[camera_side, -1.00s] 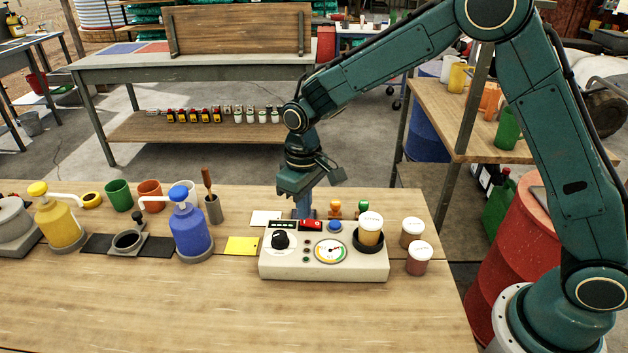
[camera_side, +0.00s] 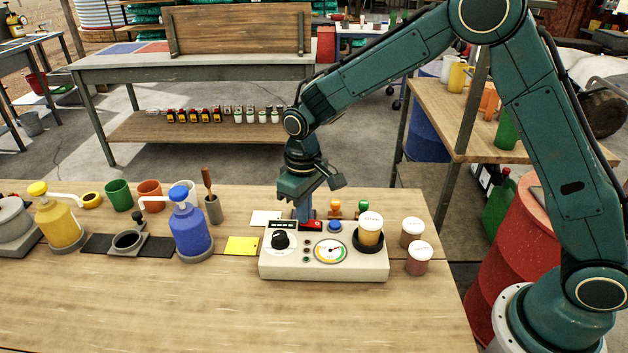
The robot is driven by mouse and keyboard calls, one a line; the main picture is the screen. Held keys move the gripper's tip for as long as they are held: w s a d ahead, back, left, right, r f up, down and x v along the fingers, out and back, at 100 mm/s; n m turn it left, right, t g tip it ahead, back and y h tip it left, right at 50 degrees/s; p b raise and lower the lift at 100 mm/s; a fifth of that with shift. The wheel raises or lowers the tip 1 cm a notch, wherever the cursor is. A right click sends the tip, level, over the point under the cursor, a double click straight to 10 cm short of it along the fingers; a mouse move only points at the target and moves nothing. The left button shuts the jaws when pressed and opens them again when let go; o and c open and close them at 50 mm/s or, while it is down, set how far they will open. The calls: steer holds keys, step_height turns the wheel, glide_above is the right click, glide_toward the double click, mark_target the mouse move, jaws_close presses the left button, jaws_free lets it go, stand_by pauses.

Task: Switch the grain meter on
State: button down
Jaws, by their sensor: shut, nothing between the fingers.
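The grain meter (camera_side: 345,272) is a cream box on the wooden bench. Its top carries a black knob (camera_side: 280,240), a dial gauge (camera_side: 330,250), a blue button (camera_side: 334,226), small indicator dots and a black well holding a lidded sample jar (camera_side: 370,230). A red rocker switch (camera_side: 311,229) sits at the back of the top, partly hidden by my fingers. My gripper (camera_side: 304,220) is shut and empty, pointing down with its blue fingertips at the switch. I cannot tell whether they touch it or which way the rocker is set.
Two lidded jars (camera_side: 412,232) stand right of the meter. Orange and green small figures (camera_side: 335,208) stand behind it. A yellow card (camera_side: 242,246), a blue pump bottle (camera_side: 190,232) and a yellow one (camera_side: 60,226) are to the left. The front of the bench is clear.

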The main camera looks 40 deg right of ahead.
steer(key=shift+f, duration=0.35)
steer(key=shift+r, duration=3.55)
steer(key=s+d+r+m+t, duration=0.1)
steer(key=s+d+r, duration=0.3)
steer(key=s+r, duration=0.2)
steer(key=s+d+r+t, duration=0.2)
steer(key=s+d+r, duration=0.1)
steer(key=s+r, duration=0.3)
steer(key=s+d+m+t, duration=0.1)
steer(key=s+d, duration=0.1)
steer(key=s, duration=0.6)
steer(key=s+d+r+m+t, duration=0.1)
steer(key=s+d, duration=0.1)
steer(key=s, duration=0.6)
steer(key=shift+d+t, duration=0.3)
steer(key=shift+d, duration=0.05)
